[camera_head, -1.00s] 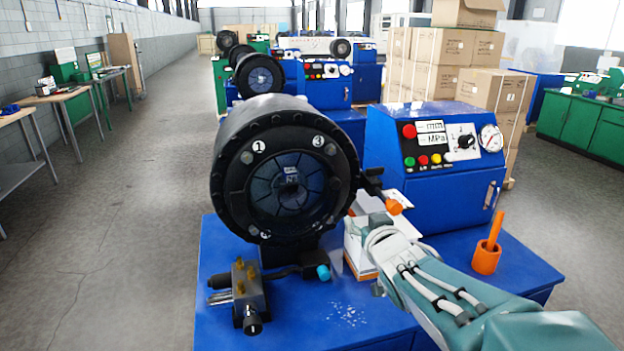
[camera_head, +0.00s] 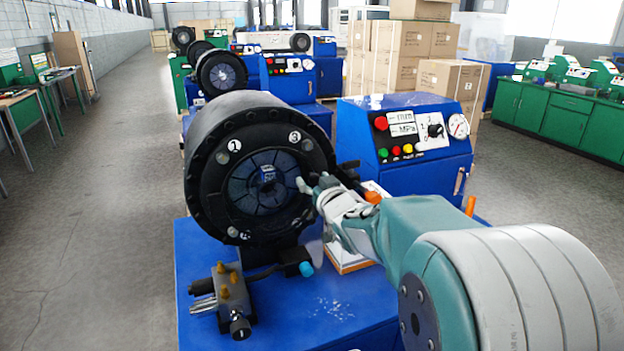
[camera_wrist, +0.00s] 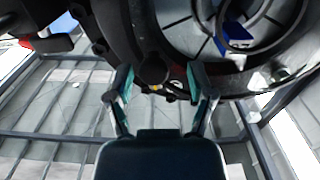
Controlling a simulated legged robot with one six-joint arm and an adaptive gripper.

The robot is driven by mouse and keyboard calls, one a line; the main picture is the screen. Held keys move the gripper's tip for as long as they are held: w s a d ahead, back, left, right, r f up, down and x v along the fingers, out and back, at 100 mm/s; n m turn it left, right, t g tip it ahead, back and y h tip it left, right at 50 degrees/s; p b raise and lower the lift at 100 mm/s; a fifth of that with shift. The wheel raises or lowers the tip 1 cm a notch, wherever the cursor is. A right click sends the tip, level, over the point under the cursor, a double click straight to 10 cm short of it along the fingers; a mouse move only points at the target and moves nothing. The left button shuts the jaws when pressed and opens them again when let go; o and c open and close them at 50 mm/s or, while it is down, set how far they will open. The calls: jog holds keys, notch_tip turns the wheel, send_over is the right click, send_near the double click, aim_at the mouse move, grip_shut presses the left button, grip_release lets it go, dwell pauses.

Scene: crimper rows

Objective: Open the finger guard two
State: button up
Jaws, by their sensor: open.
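The nearest crimper has a thick black round head (camera_head: 205,205) with a dark round front (camera_head: 262,190) at its centre and number marks on its ring. No label that I can read says which part is guard two. My gripper (camera_head: 312,185) is in front of the right side of this ring. In the wrist view, its two fingers (camera_wrist: 160,78) stand apart, with a dark round knob-like part (camera_wrist: 153,68) of the machine showing between them. I cannot tell whether they touch it. Part of the round front (camera_wrist: 250,40) shows at upper right there.
A blue control box (camera_head: 408,170) with buttons and a gauge stands right of the head. A metal valve block (camera_head: 233,290) is on the blue base (camera_head: 290,325). An orange part (camera_head: 372,197) is beside my gripper. More crimpers (camera_head: 222,75) stand behind.

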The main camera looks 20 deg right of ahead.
jog(key=shift+w+a, duration=0.15)
jog(key=shift+w, duration=0.4)
jog(key=shift+d, duration=0.65)
jog(key=shift+c, duration=0.6)
jog(key=c, duration=0.6)
grip_shut()
jog(key=shift+a, duration=0.3)
